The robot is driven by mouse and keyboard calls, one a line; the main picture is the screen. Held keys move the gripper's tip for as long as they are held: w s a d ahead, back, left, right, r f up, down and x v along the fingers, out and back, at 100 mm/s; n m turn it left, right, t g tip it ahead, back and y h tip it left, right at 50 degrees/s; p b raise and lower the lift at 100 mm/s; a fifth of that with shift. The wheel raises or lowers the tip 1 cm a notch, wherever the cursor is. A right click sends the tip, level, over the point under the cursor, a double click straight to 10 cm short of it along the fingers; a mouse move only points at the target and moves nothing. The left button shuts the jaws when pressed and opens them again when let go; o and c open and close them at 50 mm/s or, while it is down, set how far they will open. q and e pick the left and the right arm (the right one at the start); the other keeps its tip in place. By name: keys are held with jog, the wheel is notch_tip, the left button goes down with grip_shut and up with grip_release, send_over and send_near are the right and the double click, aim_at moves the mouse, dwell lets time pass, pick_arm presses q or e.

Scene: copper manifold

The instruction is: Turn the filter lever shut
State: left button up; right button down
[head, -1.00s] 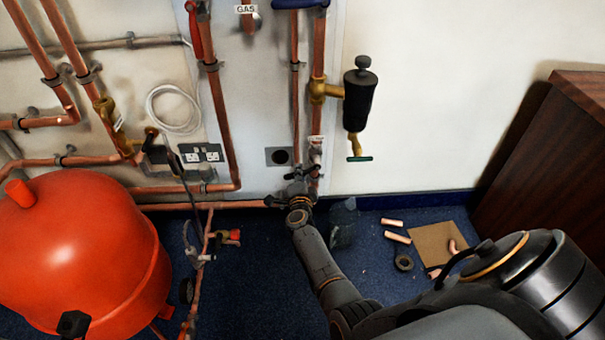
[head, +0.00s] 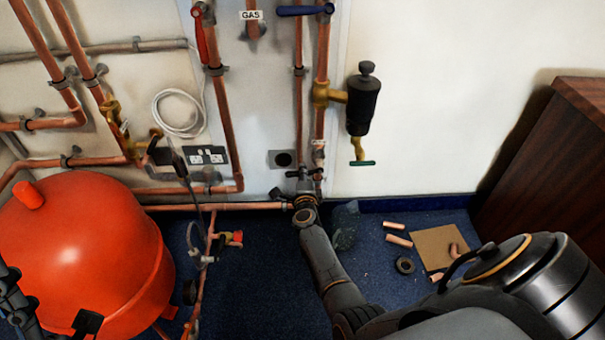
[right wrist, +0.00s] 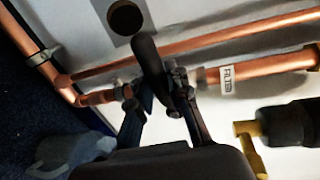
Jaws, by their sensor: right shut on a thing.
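The filter lever (right wrist: 149,58) is a dark handle that stands out across the copper pipe in the right wrist view, beside a small white label (right wrist: 228,79). My right gripper (right wrist: 155,88) is shut on the lever, with a finger on either side. In the head view my right gripper (head: 306,186) is at the lower end of the vertical copper pipe, near the wall's foot, and mostly hides the lever.
A red tank (head: 85,250) stands at the left. A black canister with a brass tap (head: 361,105) hangs right of the pipe, and a blue lever (head: 304,10) sits above. Pipe offcuts and a brown board (head: 436,246) lie on the blue floor near a wooden cabinet (head: 560,150).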

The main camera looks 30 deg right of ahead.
jog(key=c, duration=1.3)
grip_release()
jog(key=shift+r, duration=0.15)
